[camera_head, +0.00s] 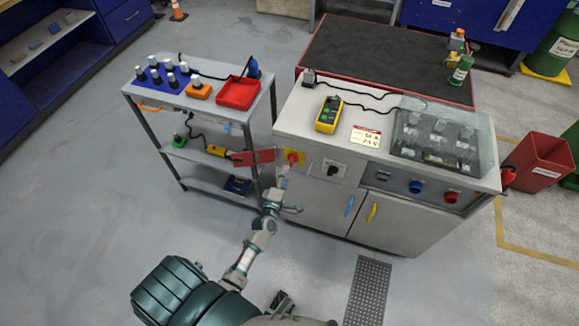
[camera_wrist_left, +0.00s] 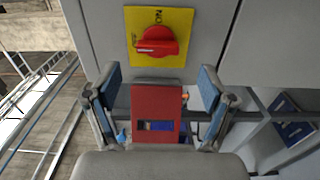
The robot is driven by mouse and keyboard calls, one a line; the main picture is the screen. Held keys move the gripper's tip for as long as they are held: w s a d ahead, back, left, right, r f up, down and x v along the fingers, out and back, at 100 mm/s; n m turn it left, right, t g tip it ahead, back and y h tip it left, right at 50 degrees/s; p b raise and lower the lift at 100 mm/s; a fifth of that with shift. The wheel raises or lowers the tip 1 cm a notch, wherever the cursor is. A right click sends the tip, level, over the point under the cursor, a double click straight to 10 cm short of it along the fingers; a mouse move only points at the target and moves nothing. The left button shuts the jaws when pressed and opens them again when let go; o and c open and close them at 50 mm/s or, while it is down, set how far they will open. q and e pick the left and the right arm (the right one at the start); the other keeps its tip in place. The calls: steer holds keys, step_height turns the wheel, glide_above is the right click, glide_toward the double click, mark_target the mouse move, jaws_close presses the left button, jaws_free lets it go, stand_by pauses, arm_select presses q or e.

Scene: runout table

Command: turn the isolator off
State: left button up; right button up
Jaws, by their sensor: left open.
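The isolator is a red rotary knob (camera_head: 292,157) on a yellow plate at the left end of the grey cabinet's front. In the left wrist view, the red knob (camera_wrist_left: 157,41) sits on the yellow plate (camera_wrist_left: 185,18), its grip bar lying roughly across the picture. Lettering that looks like ON shows beside it. My left gripper (camera_head: 284,190) is just below the isolator in the head view. In the wrist view, my left gripper (camera_wrist_left: 160,95) is open, its blue-padded fingers apart and short of the knob. A red panel shows between the fingers; its depth is unclear. My right gripper is not in view.
A black rotary switch (camera_head: 333,171) is right of the isolator. A grey cart (camera_head: 222,190) stands close on the left, with a red panel (camera_head: 254,157) near the isolator. Cabinet door handles, blue (camera_head: 349,206) and yellow (camera_head: 371,211), stick out.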

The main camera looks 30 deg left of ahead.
arm_select(q)
steer(key=v, duration=0.6)
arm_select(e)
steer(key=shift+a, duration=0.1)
arm_select(q)
steer(key=shift+a, duration=0.15)
steer(key=s+d+f+m+g+h+p, duration=0.1)
steer(key=s+d+f+m+g+h, duration=0.1)
steer(key=s+d+f+m+g, duration=0.25)
steer(key=s+d+f+m+g+h, duration=0.1)
steer(key=s+d+f+m+h, duration=0.15)
steer(key=f+m, duration=0.4)
steer(key=s+d+f+m+g+h+p, duration=0.1)
steer(key=s+d+f+m+g+h, duration=0.15)
steer(key=s+d+f, duration=0.4)
steer(key=s+f+m+g+y, duration=0.1)
steer(key=s+f+m+g, duration=0.3)
steer(key=s, duration=0.4)
steer(key=s+a+f+m+g+y+p, duration=0.1)
steer(key=s+f+m+g, duration=0.2)
steer(key=s+f+m, duration=0.2)
steer(key=s+f, duration=0.2)
steer(key=s, duration=0.1)
steer(key=shift+a+f+g, duration=0.3)
steer(key=shift+a+g, duration=0.05)
steer(key=shift+g, duration=0.05)
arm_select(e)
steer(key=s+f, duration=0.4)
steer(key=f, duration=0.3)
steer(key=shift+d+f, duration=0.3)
